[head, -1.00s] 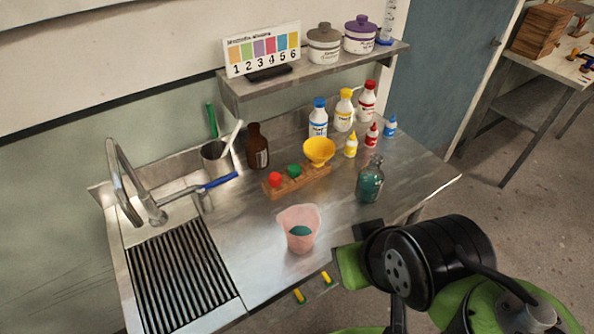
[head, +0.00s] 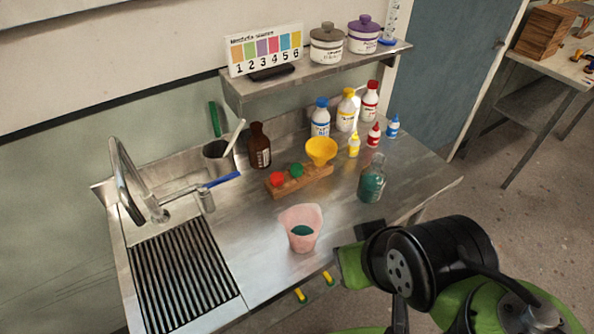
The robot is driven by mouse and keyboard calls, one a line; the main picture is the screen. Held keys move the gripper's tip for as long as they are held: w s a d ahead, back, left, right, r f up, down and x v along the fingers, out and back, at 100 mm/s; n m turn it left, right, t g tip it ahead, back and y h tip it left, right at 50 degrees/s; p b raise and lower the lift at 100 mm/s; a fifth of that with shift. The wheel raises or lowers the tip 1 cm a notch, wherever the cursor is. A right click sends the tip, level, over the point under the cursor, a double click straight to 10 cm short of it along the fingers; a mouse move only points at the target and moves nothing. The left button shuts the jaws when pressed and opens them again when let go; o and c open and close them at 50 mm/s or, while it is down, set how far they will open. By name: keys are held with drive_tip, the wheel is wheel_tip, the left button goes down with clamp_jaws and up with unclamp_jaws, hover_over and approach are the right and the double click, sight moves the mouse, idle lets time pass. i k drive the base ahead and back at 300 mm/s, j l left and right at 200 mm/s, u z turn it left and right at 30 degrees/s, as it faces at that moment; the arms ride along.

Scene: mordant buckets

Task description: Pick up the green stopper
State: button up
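The green stopper (head: 297,170) sits in a small wooden rack (head: 318,179) on the steel counter, just right of a red stopper (head: 278,179). Its lower part is hidden in the rack. The yellow-tipped fingers of my gripper (head: 314,287) show low in the picture, by the counter's front edge. They are apart with nothing seen between them. The gripper is well in front of the rack and clear of the stopper. The pink beaker stands between them in the picture.
The pink beaker (head: 302,229) holds dark green liquid. A glass bottle (head: 372,182) stands right of the rack. A yellow funnel (head: 321,150) and a brown bottle (head: 259,146) stand close behind. Several capped bottles line the back. A sink with a tap (head: 128,180) is at left.

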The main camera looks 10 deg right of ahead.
sight(296, 170)
drive_tip(key=i+l+u, duration=0.1)
drive_tip(key=u, duration=0.35)
drive_tip(key=l+u, duration=0.2)
drive_tip(key=u, duration=0.25)
drive_tip(key=l+u, duration=0.2)
drive_tip(key=u, duration=0.25)
drive_tip(key=l+u, duration=0.2)
drive_tip(key=u, duration=0.25)
drive_tip(key=l+u, duration=0.2)
drive_tip(key=u, duration=0.2)
